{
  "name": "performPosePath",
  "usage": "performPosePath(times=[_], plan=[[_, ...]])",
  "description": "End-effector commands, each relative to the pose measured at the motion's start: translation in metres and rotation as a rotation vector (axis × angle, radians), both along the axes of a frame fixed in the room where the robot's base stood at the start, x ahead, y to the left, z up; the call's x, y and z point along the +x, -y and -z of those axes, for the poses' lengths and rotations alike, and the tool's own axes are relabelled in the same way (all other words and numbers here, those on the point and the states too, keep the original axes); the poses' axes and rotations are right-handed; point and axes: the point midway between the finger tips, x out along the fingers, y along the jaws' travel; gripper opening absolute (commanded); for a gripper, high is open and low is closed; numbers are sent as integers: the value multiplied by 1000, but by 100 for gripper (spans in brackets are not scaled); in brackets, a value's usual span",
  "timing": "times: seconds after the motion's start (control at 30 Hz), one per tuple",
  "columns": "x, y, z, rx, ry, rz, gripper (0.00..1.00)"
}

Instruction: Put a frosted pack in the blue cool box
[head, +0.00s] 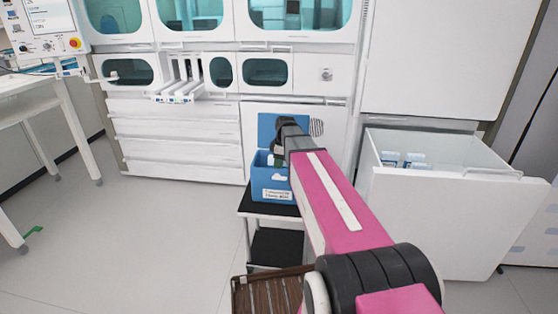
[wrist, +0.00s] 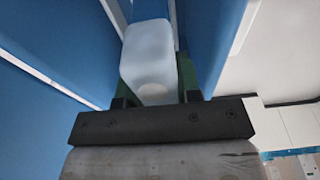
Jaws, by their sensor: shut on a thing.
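The blue cool box (head: 271,189) stands on a small black-topped stand, its lid raised at the back. My arm reaches forward to it, and my gripper (head: 278,160) is at the box's opening, partly hidden by my own wrist. In the wrist view my gripper (wrist: 158,98) is shut on a whitish frosted pack (wrist: 149,52). Blue walls of the box (wrist: 62,45) rise on both sides of the pack. I cannot tell whether the pack touches the bottom of the box.
An open freezer drawer (head: 455,215) at the right holds several white-and-blue packs (head: 402,160). The black stand (head: 272,208) is under the box. A white cabinet (head: 175,140) stands behind, and a brown slatted tray (head: 268,293) is in front.

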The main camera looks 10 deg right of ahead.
Motion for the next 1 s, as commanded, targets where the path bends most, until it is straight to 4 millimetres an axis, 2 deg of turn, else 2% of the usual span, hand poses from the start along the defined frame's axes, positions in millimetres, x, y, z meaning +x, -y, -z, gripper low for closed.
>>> performPosePath(times=[0.2, 0.67, 1.0], plan=[[0, 0, 8, 1, 1, 0, 3], [0, 0, 11, 1, 1, 0, 3], [0, 0, 25, 0, 0, 0, 3]])
